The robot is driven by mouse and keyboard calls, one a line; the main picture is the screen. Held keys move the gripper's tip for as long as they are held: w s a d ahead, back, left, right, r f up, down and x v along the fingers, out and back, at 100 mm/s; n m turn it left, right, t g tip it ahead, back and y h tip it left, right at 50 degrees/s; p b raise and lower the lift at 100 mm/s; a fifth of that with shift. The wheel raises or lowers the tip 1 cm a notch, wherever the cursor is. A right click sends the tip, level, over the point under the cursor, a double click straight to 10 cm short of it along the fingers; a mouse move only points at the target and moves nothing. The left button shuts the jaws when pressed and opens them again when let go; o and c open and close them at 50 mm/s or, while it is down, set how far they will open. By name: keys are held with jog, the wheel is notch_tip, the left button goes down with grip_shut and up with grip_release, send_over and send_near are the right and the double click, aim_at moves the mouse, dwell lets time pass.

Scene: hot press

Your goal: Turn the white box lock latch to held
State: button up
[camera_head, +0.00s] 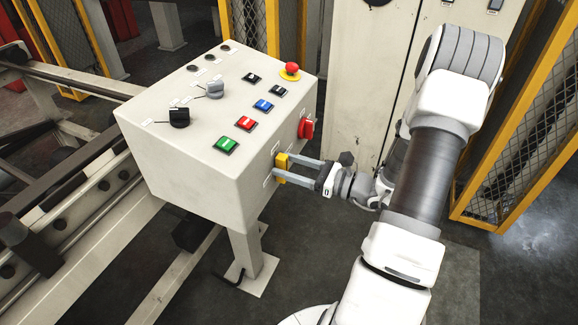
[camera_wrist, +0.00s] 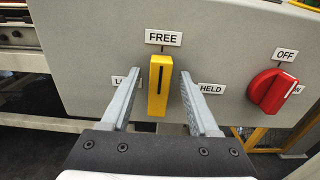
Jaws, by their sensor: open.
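The white control box (camera_head: 185,165) stands on a post, with the yellow lock latch (camera_head: 282,167) on its right side face. In the wrist view the yellow latch (camera_wrist: 159,86) is upright, its black line pointing up at the FREE label (camera_wrist: 164,38). The HELD label (camera_wrist: 211,89) is to the right of it, and a partly hidden label starting with L (camera_wrist: 119,81) is to the left. My gripper (camera_head: 297,170) is open, its two fingers on either side of the latch (camera_wrist: 157,78). I cannot tell whether either finger touches it.
A red rotary switch (camera_wrist: 272,90) with an OFF label (camera_wrist: 285,55) sits right of the latch. The box top carries a green button (camera_head: 226,144), black and grey knobs, and a red emergency button (camera_head: 291,69). A yellow mesh fence (camera_head: 520,150) stands at the right.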

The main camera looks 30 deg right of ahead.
grip_shut()
dwell(0.5)
jog(key=shift+w+d+f+m+p, duration=0.25)
jog(key=shift+f+m+p, duration=0.1)
jog(key=shift+m+p, duration=2.25)
jog(key=shift+w+d+f+m+p, duration=0.15)
jog(key=shift+d+f+m+p, duration=0.15)
jog(key=shift+m+p, duration=2.25)
jog(key=shift+w+d+f+m+p, duration=0.3)
jog(key=shift+m+p, duration=1.1)
jog(key=shift+m, duration=2.35)
jog(key=shift+s+a+f, duration=0.1)
